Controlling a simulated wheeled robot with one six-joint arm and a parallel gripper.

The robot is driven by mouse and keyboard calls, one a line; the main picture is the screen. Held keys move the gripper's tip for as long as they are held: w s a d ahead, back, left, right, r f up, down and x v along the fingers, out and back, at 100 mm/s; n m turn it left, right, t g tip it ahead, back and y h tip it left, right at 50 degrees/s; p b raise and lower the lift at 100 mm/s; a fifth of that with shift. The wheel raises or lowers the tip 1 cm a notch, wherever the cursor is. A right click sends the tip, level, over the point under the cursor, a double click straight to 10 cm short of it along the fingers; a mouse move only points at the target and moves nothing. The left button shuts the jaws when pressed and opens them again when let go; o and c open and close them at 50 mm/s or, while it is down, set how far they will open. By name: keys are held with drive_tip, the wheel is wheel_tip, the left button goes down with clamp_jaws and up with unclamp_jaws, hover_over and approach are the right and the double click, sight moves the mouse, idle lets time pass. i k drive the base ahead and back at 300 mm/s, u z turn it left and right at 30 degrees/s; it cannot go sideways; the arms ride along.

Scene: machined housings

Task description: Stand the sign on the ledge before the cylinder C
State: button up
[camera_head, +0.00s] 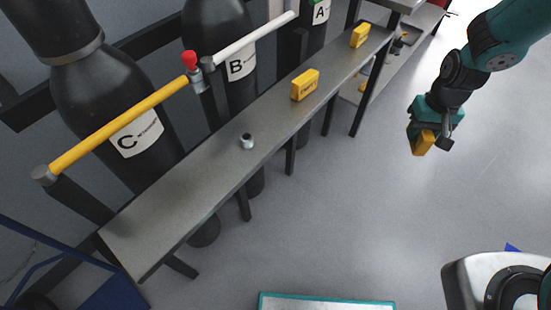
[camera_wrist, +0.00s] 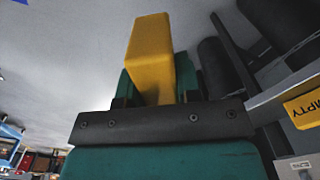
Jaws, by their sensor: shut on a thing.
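My gripper (camera_head: 432,135) is shut on a yellow sign (camera_head: 422,143) and holds it in the air over the floor, right of the ledge and apart from it. The held sign (camera_wrist: 151,55) also shows between the fingers in the wrist view. The grey ledge (camera_head: 190,190) runs diagonally in front of the cylinders. Cylinder C (camera_head: 95,85) is a dark upright bottle with a white label at the left. The ledge part before it is bare. Cylinder B (camera_head: 225,35) and cylinder A (camera_head: 318,15) stand farther along.
Two yellow signs stand on the ledge, one before B (camera_head: 305,85) and one nearer A (camera_head: 360,36). A small metal piece (camera_head: 247,141) sits on the ledge between C and B. A yellow bar (camera_head: 120,125) crosses before C. Open floor lies right of the ledge.

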sight(193, 188)
drive_tip(key=z, duration=1.7)
drive_tip(key=k, duration=0.95)
drive_tip(key=u, duration=1.85)
drive_tip(key=i, duration=0.5)
drive_tip(key=z, duration=0.05)
